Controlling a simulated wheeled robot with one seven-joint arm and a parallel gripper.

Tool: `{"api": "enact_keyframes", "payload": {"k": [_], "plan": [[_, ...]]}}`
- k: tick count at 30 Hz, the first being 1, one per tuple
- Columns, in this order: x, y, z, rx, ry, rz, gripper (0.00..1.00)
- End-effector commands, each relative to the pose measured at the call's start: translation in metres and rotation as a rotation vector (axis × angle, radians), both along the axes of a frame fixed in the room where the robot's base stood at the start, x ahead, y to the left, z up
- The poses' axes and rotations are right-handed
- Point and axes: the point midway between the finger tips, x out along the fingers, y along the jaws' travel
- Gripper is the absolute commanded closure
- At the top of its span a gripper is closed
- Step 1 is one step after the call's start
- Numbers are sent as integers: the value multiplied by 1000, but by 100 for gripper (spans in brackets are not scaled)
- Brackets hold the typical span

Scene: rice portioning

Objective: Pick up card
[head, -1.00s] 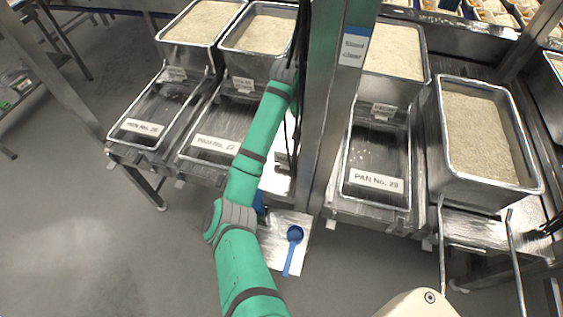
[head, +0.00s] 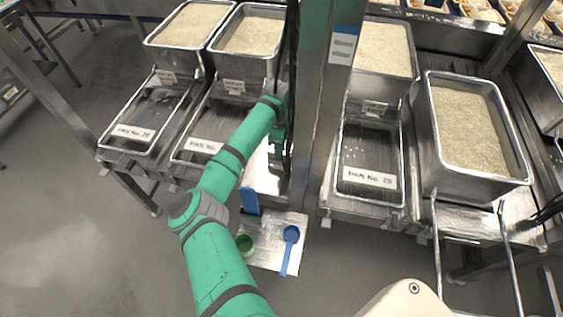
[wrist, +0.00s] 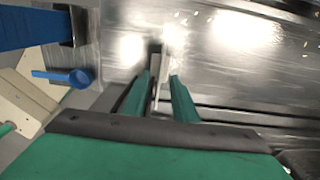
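White cards with hand-written pan numbers lie in the trays in the head view: one at the left (head: 135,133), one near the middle (head: 203,146) and one right of my column (head: 370,179). In the wrist view, my gripper (wrist: 162,78) points at a shiny metal surface, with its two green fingers apart. A thin pale strip (wrist: 157,88) shows between the fingers. I cannot tell whether it is a card or whether the fingers touch it. In the head view, my arm and column hide the gripper.
Pans of rice (head: 248,35) stand behind the trays, with a tall one (head: 427,130) at the right. A blue scoop (head: 290,236), a green cup (head: 245,245) and an upright blue thing (head: 250,202) are on a small metal shelf. The scoop also shows in the wrist view (wrist: 78,77).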

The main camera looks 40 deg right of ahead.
Motion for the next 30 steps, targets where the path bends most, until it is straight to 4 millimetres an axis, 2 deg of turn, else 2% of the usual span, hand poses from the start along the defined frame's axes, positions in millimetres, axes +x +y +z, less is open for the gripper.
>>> {"api": "enact_keyframes", "payload": {"k": [6, 10, 30], "plan": [[-5, -3, -30, 2, 1, 1, 74], [-4, -3, -43, 1, 1, 2, 74], [-5, -4, -50, -1, 2, 1, 74]]}}
